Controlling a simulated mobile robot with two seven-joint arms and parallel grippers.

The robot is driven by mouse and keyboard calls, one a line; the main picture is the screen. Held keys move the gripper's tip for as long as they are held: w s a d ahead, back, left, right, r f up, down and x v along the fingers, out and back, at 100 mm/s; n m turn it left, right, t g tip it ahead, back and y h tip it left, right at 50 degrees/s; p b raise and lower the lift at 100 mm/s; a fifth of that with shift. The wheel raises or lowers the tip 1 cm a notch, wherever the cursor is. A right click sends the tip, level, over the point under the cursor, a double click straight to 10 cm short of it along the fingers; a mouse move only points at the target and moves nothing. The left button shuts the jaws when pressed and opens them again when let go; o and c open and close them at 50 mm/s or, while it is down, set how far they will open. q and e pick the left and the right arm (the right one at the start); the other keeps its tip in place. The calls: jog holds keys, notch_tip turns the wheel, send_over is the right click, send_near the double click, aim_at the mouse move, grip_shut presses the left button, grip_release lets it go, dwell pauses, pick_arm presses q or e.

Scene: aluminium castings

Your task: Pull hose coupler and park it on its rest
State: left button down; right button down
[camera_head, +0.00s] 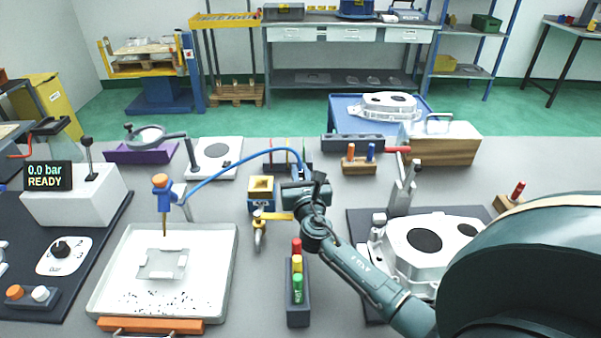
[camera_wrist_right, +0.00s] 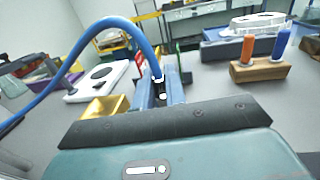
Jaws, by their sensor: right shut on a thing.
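My right gripper (camera_head: 303,180) is at the middle of the bench in the head view, shut on the hose coupler. The coupler (camera_wrist_right: 158,76) shows as a small metal piece between the blue fingers in the right wrist view. A blue hose (camera_head: 235,162) arcs left from it to an orange-and-blue nozzle tool (camera_head: 162,190) over the white tray; the hose also shows in the wrist view (camera_wrist_right: 78,50). Left of the gripper stand a brass-topped square block (camera_head: 261,186) and a yellow-handled valve (camera_head: 270,216). I cannot tell which piece is the coupler's rest. My left gripper is out of view.
A stand with red, yellow and green pieces (camera_head: 297,310) is in front of the gripper. A casting (camera_head: 425,240) with a clamp lies right. A wooden block with pegs (camera_head: 361,165) stands behind right. The white tray (camera_head: 98,300) and a display reading 0.0 bar READY (camera_head: 48,177) are left.

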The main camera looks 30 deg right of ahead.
pick_arm(q)
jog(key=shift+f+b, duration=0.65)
jog(key=shift+b, duration=0.1)
pick_arm(e)
jog(key=shift+f, duration=0.85)
jog(key=c, duration=1.4)
grip_release()
jog(key=shift+f, duration=0.1)
jog(key=shift+o, duration=0.2)
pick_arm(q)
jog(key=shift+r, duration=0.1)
pick_arm(e)
notch_tip(320, 180, up, 5)
jog(key=shift+f+p, duration=0.1)
jog(key=shift+p, duration=0.9)
notch_tip(320, 180, up, 4)
jog(key=shift+r+p, duration=0.15)
jog(key=shift+p, duration=0.45)
jog(key=shift+r, duration=0.65)
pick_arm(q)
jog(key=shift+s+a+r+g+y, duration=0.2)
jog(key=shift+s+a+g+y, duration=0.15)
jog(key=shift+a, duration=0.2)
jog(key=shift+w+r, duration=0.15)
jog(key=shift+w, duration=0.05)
